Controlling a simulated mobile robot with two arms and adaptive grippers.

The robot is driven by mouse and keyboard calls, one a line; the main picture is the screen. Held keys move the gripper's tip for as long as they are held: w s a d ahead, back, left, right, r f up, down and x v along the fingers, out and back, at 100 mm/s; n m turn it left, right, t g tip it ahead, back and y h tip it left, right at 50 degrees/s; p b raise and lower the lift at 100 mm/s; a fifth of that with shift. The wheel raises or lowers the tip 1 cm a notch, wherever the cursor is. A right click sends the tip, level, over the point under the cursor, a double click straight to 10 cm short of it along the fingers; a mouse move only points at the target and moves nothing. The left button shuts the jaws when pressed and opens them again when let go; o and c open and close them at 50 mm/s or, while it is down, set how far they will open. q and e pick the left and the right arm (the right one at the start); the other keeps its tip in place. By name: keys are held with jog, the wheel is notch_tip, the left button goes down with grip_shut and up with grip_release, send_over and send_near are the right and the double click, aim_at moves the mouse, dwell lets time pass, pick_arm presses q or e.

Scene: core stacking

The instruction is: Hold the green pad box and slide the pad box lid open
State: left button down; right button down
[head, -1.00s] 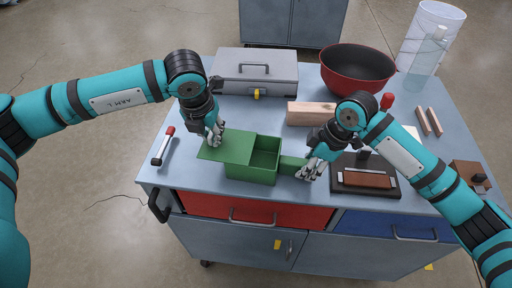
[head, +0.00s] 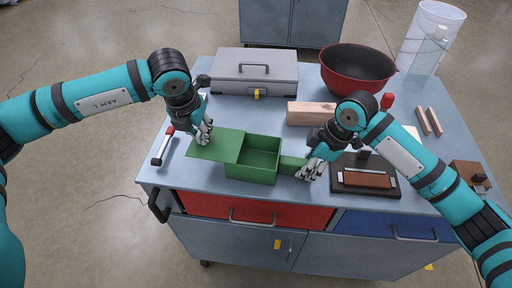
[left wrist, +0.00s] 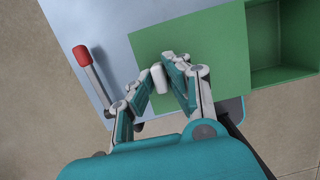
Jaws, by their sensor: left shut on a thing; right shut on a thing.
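The green pad box (head: 250,175) stands on the bench top, with its inside partly uncovered on the right. Its flat green lid (head: 216,150) is slid to the left and sticks out past the box's left side; it also shows in the left wrist view (left wrist: 225,70). My left gripper (head: 204,137) is shut on the lid near its left end. My right gripper (head: 308,169) is shut on a green tab (head: 292,163) at the box's right side. The uncovered part looks empty. The exact fingertip contacts are hard to see.
A red-handled tool (head: 163,146) lies left of the lid. A grey case (head: 257,72), a wooden block (head: 307,113) and a red bowl (head: 357,70) stand behind. A dark base with a brown block (head: 366,179) is close to my right gripper.

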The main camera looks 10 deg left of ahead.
pick_arm(q)
jog(key=shift+w+a, duration=0.1)
jog(key=shift+a, duration=0.75)
pick_arm(e)
jog(key=shift+d, duration=0.1)
pick_arm(q)
jog(key=c, duration=1.2)
grip_release()
jog(key=shift+c, duration=0.2)
jog(key=shift+d, duration=0.1)
pick_arm(e)
jog(key=c, duration=0.9)
grip_release()
pick_arm(q)
jog(key=v, duration=1.2)
pick_arm(e)
jog(key=shift+r, duration=0.1)
